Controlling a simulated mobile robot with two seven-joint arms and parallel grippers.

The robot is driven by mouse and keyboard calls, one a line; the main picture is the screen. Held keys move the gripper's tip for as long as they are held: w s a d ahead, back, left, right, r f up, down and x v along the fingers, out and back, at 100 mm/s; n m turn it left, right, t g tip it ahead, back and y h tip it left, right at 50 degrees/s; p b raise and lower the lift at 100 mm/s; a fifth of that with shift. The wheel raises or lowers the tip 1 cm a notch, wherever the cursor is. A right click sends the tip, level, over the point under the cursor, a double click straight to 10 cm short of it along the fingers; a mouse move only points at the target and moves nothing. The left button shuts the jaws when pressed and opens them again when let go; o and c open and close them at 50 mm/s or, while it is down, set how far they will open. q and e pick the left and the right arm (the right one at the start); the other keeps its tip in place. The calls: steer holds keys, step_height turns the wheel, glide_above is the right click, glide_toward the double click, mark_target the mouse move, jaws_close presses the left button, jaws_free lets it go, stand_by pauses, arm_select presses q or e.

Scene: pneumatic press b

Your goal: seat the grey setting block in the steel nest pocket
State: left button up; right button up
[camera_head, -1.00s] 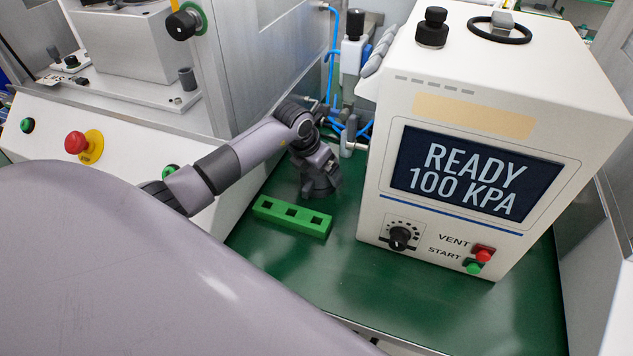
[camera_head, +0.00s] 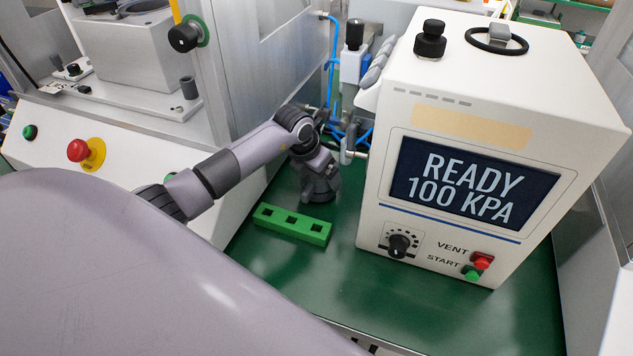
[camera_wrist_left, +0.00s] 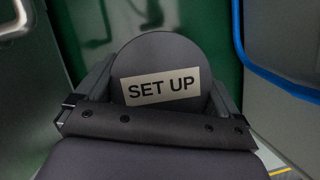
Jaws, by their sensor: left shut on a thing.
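My left gripper (camera_wrist_left: 162,100) is shut on a dark grey, round-topped block (camera_wrist_left: 165,58) in the left wrist view. The block carries a pale "SET UP" label and sits between the two fingers; its lower part is hidden by the gripper. I take it to be the grey setting block. In the head view my left arm reaches in from the left, its wrist between the press and the white control box; the fingers and block cannot be made out there. I cannot pick out the steel nest pocket in either view. My right gripper is not in view.
A green rack (camera_head: 292,225) with square holes lies on the green bench (camera_head: 400,300), just in front of my left wrist. The white control box (camera_head: 480,120) reads "READY 100 KPA". A blue hose (camera_head: 331,60) runs behind. The press (camera_head: 160,130) stands at the left.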

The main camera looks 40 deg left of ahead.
arm_select(q)
steer(key=shift+r+p, duration=1.35)
steer(key=shift+r, duration=0.65)
steer(key=shift+d, duration=0.1)
